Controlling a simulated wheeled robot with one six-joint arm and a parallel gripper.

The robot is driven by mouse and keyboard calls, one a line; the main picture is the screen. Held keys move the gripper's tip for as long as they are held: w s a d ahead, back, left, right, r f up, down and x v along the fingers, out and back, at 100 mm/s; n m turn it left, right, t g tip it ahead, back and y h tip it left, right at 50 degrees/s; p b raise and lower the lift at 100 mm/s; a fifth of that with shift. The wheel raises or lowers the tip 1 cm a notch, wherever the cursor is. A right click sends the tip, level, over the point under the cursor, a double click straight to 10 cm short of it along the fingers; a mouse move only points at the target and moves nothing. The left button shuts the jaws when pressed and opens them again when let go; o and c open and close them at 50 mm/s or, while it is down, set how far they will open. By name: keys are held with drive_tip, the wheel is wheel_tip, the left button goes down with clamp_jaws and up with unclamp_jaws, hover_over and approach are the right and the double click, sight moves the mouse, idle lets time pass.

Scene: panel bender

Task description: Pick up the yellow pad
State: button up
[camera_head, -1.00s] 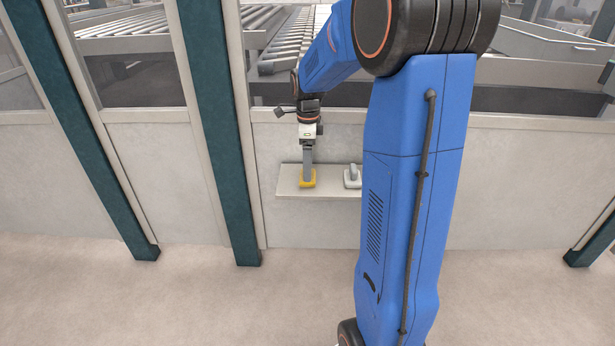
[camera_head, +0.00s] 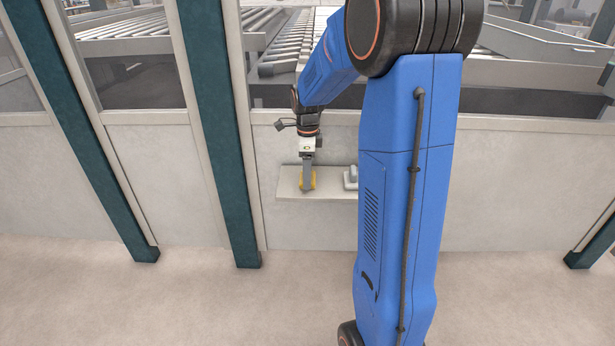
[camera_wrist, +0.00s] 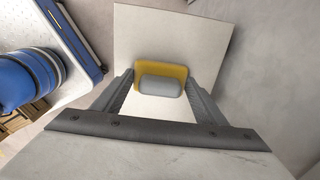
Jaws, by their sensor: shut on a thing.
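The yellow pad (camera_head: 313,177) is at the left part of a small pale shelf on the machine's front. My gripper (camera_head: 308,184) reaches down over it, and its fingers hide the pad's middle in the head view. In the wrist view the yellow pad (camera_wrist: 165,69) has a grey raised part on it and lies between the two fingertips of my gripper (camera_wrist: 160,82). My gripper is shut on the pad. I cannot tell whether the pad is lifted off the shelf.
The pale shelf (camera_head: 290,182) also holds a grey block with a handle (camera_head: 351,177), just right of my gripper and partly near my blue arm. A teal post (camera_head: 222,140) stands left of the shelf. Rollers lie behind the panel. The floor in front is clear.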

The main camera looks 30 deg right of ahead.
wheel_tip(320, 180, up, 10)
drive_tip(key=shift+r, duration=0.1)
idle(0.4)
drive_tip(key=shift+o, duration=0.5)
